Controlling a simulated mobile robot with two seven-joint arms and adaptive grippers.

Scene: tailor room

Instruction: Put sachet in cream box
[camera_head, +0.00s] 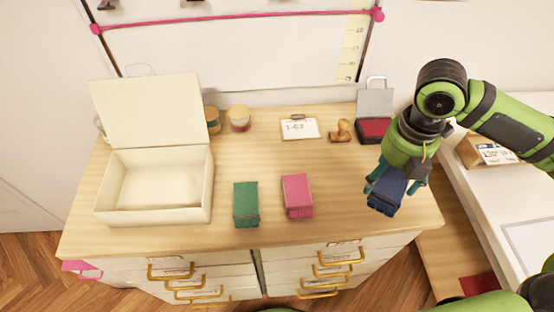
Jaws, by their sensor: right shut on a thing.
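The cream box (207,193) stands on the left of the wooden dresser top with its lid (148,108) raised at the back; its inside looks empty. A green sachet (246,203) and a pink sachet (297,195) lie side by side right of the box. My right gripper (393,186) comes in from the right and is shut on a dark blue sachet (386,195), over the dresser's right part. I cannot tell whether this sachet touches the top. My left gripper is not in view.
At the back of the dresser top (270,160) stand thread spools (239,118), a label card (299,128), a wooden stamp (341,131) and an open red ink pad (374,128). Drawers with brass handles (340,256) face front. A white table (490,200) stands at right.

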